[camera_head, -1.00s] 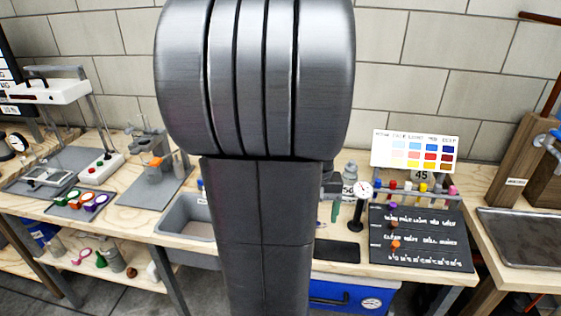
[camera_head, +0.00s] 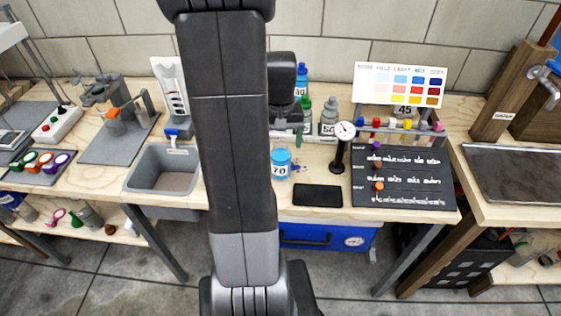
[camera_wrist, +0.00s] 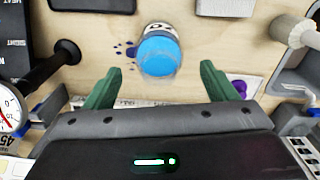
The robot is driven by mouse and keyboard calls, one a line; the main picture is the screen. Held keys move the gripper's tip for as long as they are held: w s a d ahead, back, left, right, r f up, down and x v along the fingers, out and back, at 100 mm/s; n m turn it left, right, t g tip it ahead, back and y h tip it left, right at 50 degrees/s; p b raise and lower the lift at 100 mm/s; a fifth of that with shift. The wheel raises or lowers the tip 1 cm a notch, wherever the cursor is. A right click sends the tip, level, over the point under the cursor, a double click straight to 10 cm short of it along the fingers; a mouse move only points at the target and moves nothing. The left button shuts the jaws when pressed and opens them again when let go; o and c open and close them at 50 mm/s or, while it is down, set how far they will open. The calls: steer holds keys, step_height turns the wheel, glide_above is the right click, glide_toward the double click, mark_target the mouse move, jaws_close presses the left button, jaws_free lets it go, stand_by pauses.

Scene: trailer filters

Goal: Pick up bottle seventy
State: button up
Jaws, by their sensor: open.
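Bottle seventy (camera_head: 281,165) is a small blue bottle with a white label reading 70. It stands upright on the wooden bench, just right of my arm in the head view. In the wrist view its round blue top (camera_wrist: 158,57) shows from above, with part of the label behind it. My gripper (camera_wrist: 158,68) has two green fingers spread apart, one on each side of the bottle in the picture. The fingers do not appear to touch it, and nothing is held. In the head view my arm hides most of the gripper.
Several other bottles, including one marked 50 (camera_head: 328,117), stand behind bottle seventy. A dial gauge on a black stand (camera_head: 341,148) and a black pad (camera_head: 317,195) are to its right. A grey basin (camera_head: 160,172) is to the left. Blue splashes mark the wood beside the bottle.

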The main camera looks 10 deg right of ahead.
mark_target(281, 154)
steer(key=f, duration=0.5)
steer(key=shift+s, duration=0.2)
steer(key=c, duration=1.3)
steer(key=shift+c, duration=0.2)
steer(key=shift+r, duration=0.1)
